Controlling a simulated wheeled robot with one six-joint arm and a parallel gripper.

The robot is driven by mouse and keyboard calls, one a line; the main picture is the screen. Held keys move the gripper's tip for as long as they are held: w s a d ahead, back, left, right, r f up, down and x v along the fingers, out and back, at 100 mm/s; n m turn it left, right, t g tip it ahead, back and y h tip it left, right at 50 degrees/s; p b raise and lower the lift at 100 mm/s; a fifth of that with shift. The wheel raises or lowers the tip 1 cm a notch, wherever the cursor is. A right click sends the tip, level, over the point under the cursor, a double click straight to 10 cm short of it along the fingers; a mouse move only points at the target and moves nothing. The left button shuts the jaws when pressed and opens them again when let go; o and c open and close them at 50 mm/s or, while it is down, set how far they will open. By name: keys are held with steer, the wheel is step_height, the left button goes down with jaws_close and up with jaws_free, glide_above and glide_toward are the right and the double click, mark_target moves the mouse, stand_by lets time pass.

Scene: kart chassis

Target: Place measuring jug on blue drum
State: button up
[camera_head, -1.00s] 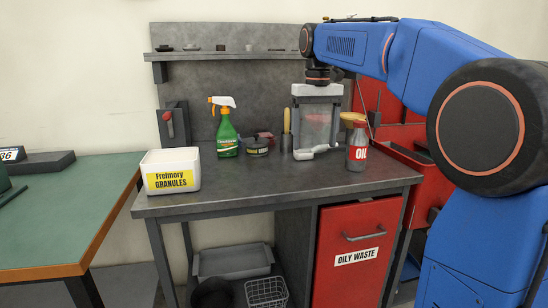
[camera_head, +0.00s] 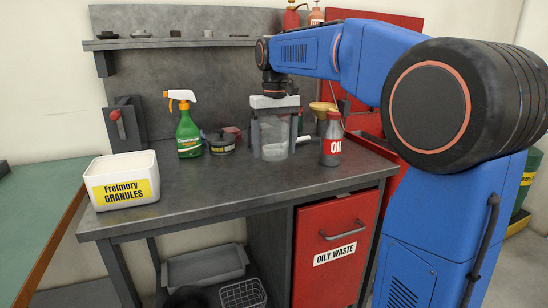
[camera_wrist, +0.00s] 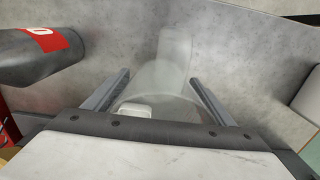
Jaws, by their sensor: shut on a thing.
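The measuring jug (camera_head: 273,137) is a clear, translucent vessel, upright over the grey workbench (camera_head: 225,188). My gripper (camera_head: 274,150) points down with its two grey fingers on either side of the jug and is shut on it. In the wrist view the jug (camera_wrist: 160,80) shows between the fingers of my gripper (camera_wrist: 158,85), pale and see-through. I cannot tell whether its base touches the bench. No blue drum shows in these views.
A red-labelled oil bottle (camera_head: 331,145) stands close right of the jug. A green spray bottle (camera_head: 188,135) and a dark tin (camera_head: 220,143) stand to its left. A white granules tub (camera_head: 122,180) is at the front left. A green drum (camera_head: 521,190) shows at far right.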

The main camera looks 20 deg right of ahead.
mark_target(275, 157)
steer(key=shift+f, duration=1.7)
steer(key=o, duration=1.2)
steer(key=shift+f, duration=0.15)
steer(key=shift+c, duration=0.2)
step_height(275, 157, up, 12)
steer(key=shift+r, duration=0.15)
